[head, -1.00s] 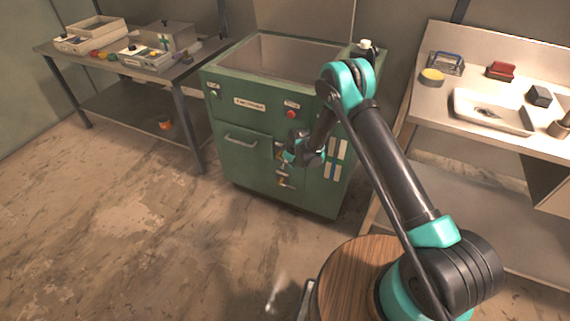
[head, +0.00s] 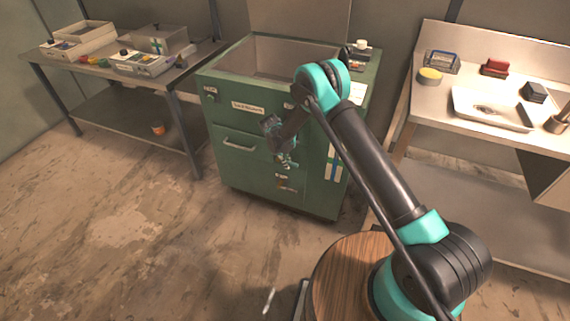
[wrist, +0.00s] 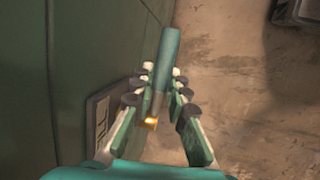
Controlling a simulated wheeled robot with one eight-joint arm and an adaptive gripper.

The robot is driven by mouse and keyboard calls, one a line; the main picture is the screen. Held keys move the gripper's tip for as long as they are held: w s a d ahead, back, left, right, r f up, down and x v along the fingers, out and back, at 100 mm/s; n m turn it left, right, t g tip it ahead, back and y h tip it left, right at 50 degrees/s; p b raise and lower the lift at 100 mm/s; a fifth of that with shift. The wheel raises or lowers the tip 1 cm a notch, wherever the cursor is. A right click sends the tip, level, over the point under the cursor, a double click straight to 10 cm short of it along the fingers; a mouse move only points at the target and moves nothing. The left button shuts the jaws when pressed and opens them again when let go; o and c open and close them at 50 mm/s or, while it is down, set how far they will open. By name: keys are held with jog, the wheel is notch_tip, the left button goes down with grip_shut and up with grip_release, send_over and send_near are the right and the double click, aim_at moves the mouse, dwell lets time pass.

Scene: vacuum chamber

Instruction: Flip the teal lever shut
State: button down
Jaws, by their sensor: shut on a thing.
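The teal lever (wrist: 168,52) is a rounded bar that shows between my fingers in the wrist view, its upper end sticking out past the fingertips. My gripper (wrist: 162,80) is shut on it, with a finger on each side. A small brass-coloured part (wrist: 151,122) shows near the lever's lower end. In the head view my gripper (head: 288,161) is at the front of the green cabinet (head: 235,170), right of its drawer handle. I cannot make out the lever there; my gripper and wrist cover that area.
The cabinet has an open basin (head: 290,58) on top and a drawer handle (head: 238,146) in front. A left workbench (head: 100,72) holds boxes and small items. A right bench (head: 440,95) holds a white tray (head: 490,108). The floor before the cabinet is clear.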

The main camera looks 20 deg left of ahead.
jog(key=shift+r, duration=0.1)
dwell(0.3)
jog(key=c, duration=1.5)
grip_release()
jog(key=shift+o, duration=0.2)
jog(key=v, duration=1.2)
jog(key=shift+a, duration=0.25)
jog(key=shift+a, duration=0.1)
